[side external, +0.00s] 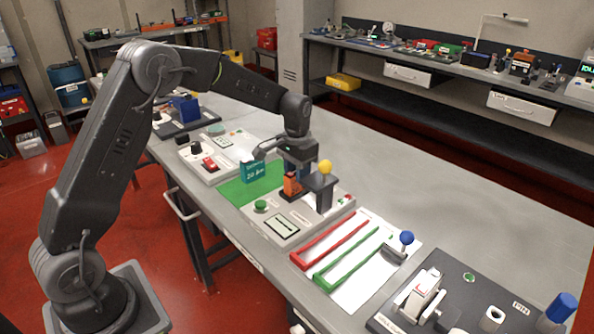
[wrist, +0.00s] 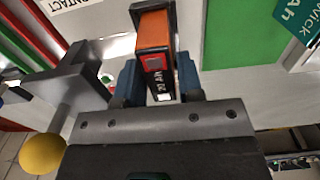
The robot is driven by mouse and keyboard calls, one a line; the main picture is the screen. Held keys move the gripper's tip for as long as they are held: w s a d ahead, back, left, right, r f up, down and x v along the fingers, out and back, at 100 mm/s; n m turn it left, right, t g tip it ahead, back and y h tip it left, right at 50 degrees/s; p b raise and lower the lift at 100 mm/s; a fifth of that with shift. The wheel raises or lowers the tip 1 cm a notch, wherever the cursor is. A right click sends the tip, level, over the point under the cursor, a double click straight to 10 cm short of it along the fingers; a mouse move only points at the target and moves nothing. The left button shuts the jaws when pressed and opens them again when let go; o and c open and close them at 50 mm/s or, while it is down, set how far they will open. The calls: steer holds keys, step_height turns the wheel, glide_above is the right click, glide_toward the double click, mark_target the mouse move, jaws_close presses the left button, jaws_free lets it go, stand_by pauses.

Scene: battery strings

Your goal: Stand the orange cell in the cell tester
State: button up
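The orange cell (side external: 292,184) with dark parts stands at the cell tester (side external: 318,214), beside the tester's upright post with a yellow knob (side external: 325,167). My gripper (side external: 297,169) is over the cell from above. In the wrist view the orange cell (wrist: 155,40) lies between the two blue-grey fingers of my gripper (wrist: 158,82), which appear to touch its sides. Its dark label shows "20 Ah". The cell looks upright, but its lower end is partly hidden, so I cannot tell whether it is fully seated.
A green button (side external: 261,206) and a display (side external: 282,226) are on the tester's front. Red and green rails (side external: 345,257) lie to the right.

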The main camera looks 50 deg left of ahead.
steer(key=o, duration=0.4)
step_height(320, 180, up, 14)
stand_by(0.6)
steer(key=s+d+r+t, duration=0.1)
steer(key=s+d+r, duration=0.2)
steer(key=s, duration=0.4)
steer(key=s+d+r+t, duration=0.2)
steer(key=s+r, duration=0.1)
steer(key=s, duration=0.4)
steer(key=s+d+f+t, duration=0.1)
steer(key=s+f, duration=0.1)
steer(key=s, duration=0.6)
steer(key=s+d+f+t, duration=0.1)
steer(key=s+d+f, duration=0.1)
steer(key=s, duration=0.5)
steer(key=shift+s+d+f+t, duration=0.2)
steer(key=shift+s+f+t, duration=0.15)
steer(key=shift+f, duration=0.25)
